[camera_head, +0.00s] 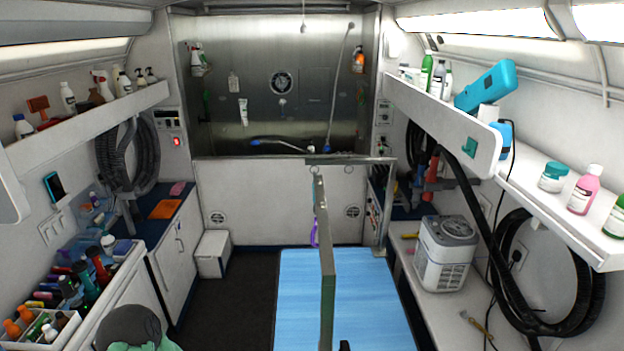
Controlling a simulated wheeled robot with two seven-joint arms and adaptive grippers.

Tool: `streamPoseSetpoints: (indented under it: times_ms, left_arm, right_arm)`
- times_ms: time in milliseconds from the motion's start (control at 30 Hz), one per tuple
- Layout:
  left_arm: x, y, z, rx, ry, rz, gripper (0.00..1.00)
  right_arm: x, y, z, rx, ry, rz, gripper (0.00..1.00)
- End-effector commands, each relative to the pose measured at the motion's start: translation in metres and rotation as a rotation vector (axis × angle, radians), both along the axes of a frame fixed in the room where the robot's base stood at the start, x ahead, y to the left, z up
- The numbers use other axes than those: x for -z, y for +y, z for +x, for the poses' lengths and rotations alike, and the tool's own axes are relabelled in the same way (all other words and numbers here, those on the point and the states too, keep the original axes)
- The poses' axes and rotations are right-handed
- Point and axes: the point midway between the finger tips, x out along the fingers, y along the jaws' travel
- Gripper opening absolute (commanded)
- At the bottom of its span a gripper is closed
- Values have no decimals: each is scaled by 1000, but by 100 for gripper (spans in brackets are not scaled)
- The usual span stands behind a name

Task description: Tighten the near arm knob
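The blue grooming table (290,290) stands in the lower middle. A grey upright post (328,270) rises at its near side and runs out of the bottom of the picture. A second, thinner post (384,215) stands at the far right corner, with a horizontal bar (350,161) at its top. A purple loop (314,233) hangs beside the near post. A small black part (344,346) shows at the bottom edge just right of the near post; it may be the near knob, but it is mostly cut off. Neither of my grippers is in view.
A white appliance (446,252) stands on the right counter. Shelves with bottles run along both walls. A dark rounded object with pale green cloth (145,346) is at the lower left. The dark floor (235,300) left of the table is clear, with a white box (212,254) behind.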

Motion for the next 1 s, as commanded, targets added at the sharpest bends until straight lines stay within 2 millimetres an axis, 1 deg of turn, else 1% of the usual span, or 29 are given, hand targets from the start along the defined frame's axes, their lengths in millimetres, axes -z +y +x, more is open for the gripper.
streamPoseSetpoints:
  times_ms: [1000]
  left_arm:
    - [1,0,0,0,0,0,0]
  right_arm:
    - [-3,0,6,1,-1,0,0]
